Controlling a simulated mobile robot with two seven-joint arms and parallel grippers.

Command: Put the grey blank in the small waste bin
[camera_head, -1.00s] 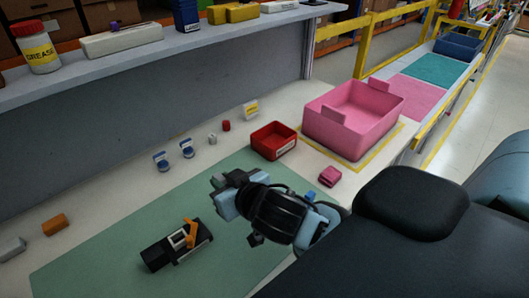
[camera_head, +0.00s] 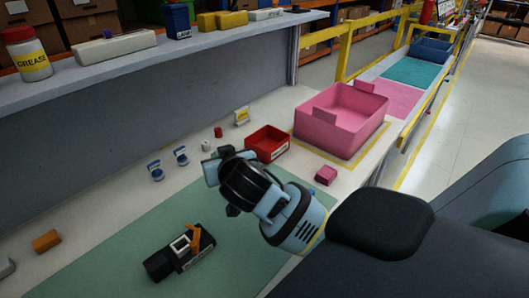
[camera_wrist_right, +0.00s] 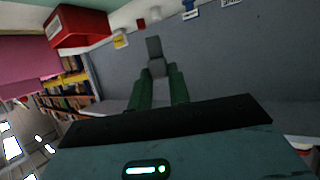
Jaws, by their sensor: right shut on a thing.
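My right gripper (camera_wrist_right: 161,88) is shut on a grey block, the grey blank (camera_wrist_right: 155,55), which sticks out past the fingertips in the right wrist view. In the head view my right gripper (camera_head: 213,170) is above the far edge of the green mat, left of the small red bin (camera_head: 284,151); I cannot clearly make out the blank there. The red bin is open-topped, has a white label and stands on the bench. It also shows at the upper left of the right wrist view (camera_wrist_right: 84,30), apart from the blank. My left gripper is not in view.
A large pink bin (camera_head: 345,140) stands right of the red bin, with a small pink block (camera_head: 326,175) in front. A black device with an orange part (camera_head: 180,255) lies on the green mat (camera_head: 110,255). Blue-and-white parts (camera_head: 181,156) stand behind. A shelf (camera_head: 130,70) overhangs the back.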

